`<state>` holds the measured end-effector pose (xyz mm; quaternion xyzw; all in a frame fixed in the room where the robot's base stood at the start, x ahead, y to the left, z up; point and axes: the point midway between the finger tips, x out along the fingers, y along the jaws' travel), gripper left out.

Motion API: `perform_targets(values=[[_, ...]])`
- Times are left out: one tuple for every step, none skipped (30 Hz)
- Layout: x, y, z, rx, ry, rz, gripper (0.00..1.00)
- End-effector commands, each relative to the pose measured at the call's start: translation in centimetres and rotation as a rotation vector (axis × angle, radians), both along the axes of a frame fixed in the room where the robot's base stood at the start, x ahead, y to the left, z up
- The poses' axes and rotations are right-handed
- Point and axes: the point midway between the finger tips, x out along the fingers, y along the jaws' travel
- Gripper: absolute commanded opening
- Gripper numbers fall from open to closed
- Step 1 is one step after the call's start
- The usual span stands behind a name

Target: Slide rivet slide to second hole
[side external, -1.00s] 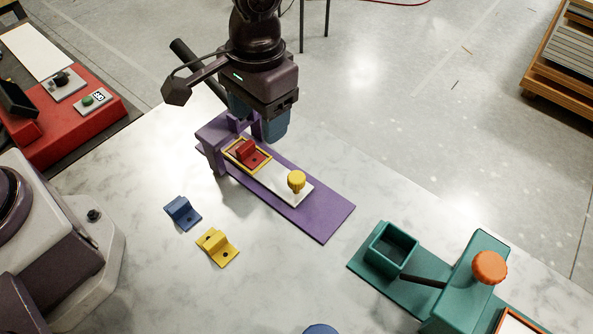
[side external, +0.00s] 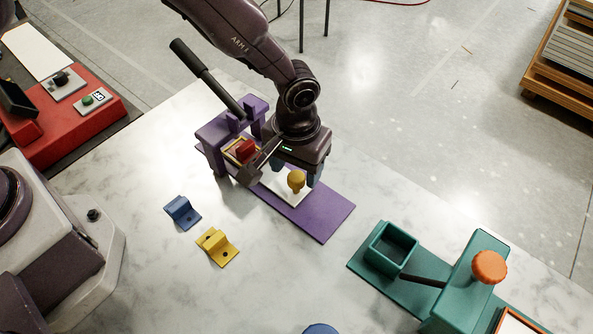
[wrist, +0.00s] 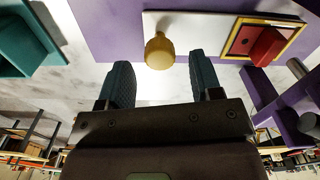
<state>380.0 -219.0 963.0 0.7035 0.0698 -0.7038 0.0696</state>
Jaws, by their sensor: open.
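The rivet slide is a white plate (side external: 267,190) lying on a purple base (side external: 325,219). A yellow knob (side external: 297,181) stands at its near right end, and a red bracket (side external: 246,150) sits in a yellow frame (side external: 229,156) at its other end, by the purple press (side external: 215,139). The wrist view also shows the knob (wrist: 159,52), the white plate (wrist: 207,35) and the red bracket (wrist: 267,45). My gripper (wrist: 160,75) is open, with dark blue fingers pointing toward the knob, which appears between and beyond their tips. Contact cannot be told. The holes are not clearly visible.
A black lever (side external: 207,78) rises from the press beside my arm. Blue (side external: 182,212) and yellow (side external: 217,246) brackets lie on the marble table at the near left. A teal fixture with an open box (side external: 391,249) stands at the right. The table between is clear.

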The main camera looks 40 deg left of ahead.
Motion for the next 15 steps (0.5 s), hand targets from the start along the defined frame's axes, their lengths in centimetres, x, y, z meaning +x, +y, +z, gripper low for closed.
perform_targets(values=[[0.0, 0.0, -0.7, 0.001, 0.001, 0.0, 0.59], [0.0, 0.0, -1.0, 0.001, 0.001, 0.0, 0.59], [0.0, 0.0, -1.4, 0.001, 0.001, 0.0, 0.59], [0.0, 0.0, -1.6, 0.001, 0.001, 0.0, 0.59], [0.0, 0.0, -1.8, 0.001, 0.001, 0.0, 0.59], [0.0, 0.0, -2.0, 0.0, 0.0, 0.0, 0.59], [0.0, 0.0, -2.0, -0.001, -0.001, 0.0, 0.59], [0.0, 0.0, -2.1, -0.001, -0.001, 0.0, 0.59], [0.0, 0.0, -2.1, -0.001, -0.001, 0.0, 0.59], [0.0, 0.0, -2.2, -0.001, -0.001, 0.0, 0.59], [0.0, 0.0, -2.2, -0.001, -0.001, 0.0, 0.59], [0.0, 0.0, -2.2, -0.001, -0.001, -0.001, 0.59], [0.0, 0.0, -2.2, -0.001, -0.001, -0.001, 0.59], [0.0, 0.0, -2.1, -0.001, -0.001, -0.001, 0.59], [0.0, 0.0, -2.1, -0.001, -0.001, -0.001, 0.59]])
